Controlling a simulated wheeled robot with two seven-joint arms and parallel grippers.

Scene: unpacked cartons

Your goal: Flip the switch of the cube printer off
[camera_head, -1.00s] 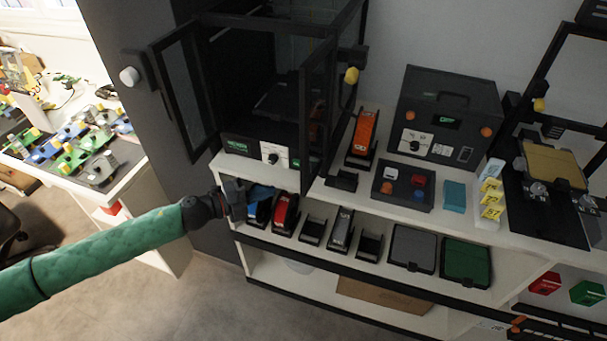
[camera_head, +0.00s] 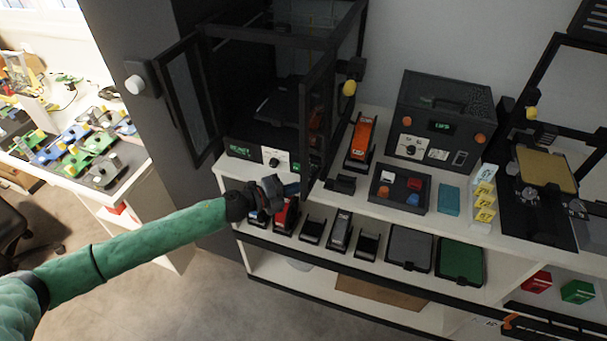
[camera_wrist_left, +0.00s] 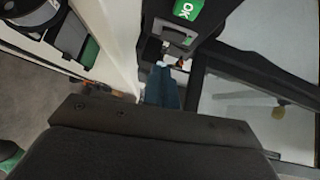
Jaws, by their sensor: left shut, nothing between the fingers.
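The cube printer (camera_head: 245,150) is the black box-framed machine at the left end of the shelf, with its glazed doors standing open. Its front panel carries a display, a white dial plate (camera_head: 274,161) and a small green label (camera_head: 296,167). In the left wrist view the green OK label (camera_wrist_left: 187,9) sits above a dark switch housing (camera_wrist_left: 176,38); the switch's position is unclear. My left gripper (camera_head: 291,186) is shut and empty just below the panel's right end. Its blue fingertips (camera_wrist_left: 162,86) point at the housing; I cannot tell whether they touch. My right gripper is out of view.
The open right door (camera_head: 318,125) stands close beside my left gripper. A red tool (camera_head: 285,215) and several dark holders sit on the lower shelf beneath it.

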